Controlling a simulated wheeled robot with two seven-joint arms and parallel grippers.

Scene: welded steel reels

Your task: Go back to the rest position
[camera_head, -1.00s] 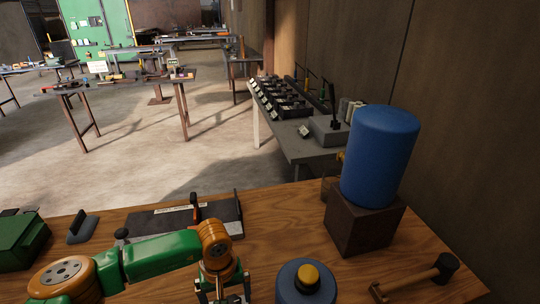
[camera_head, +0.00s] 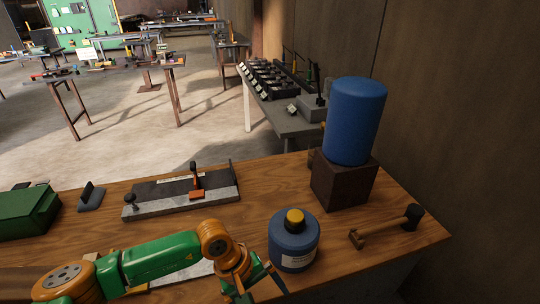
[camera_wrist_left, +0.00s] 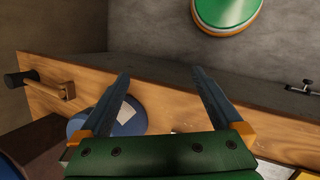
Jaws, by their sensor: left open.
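My left gripper (camera_head: 255,286) is in the head view at the lower middle, on a green and orange arm from the left. It is over the front part of the wooden table (camera_head: 270,192), beside the blue bottle with a yellow cap (camera_head: 292,245). In the left wrist view, its two dark fingers (camera_wrist_left: 160,75) are spread apart with nothing between them. The blue bottle (camera_wrist_left: 135,118) shows there partly behind the left finger. My right gripper is not in view.
A blue cylinder (camera_head: 354,122) stands on a brown block (camera_head: 342,182). A hammer (camera_head: 385,228) lies near the table's right edge. A grey fixture (camera_head: 182,198) and a green box (camera_head: 27,212) are farther left. Wood between fixture and block is clear.

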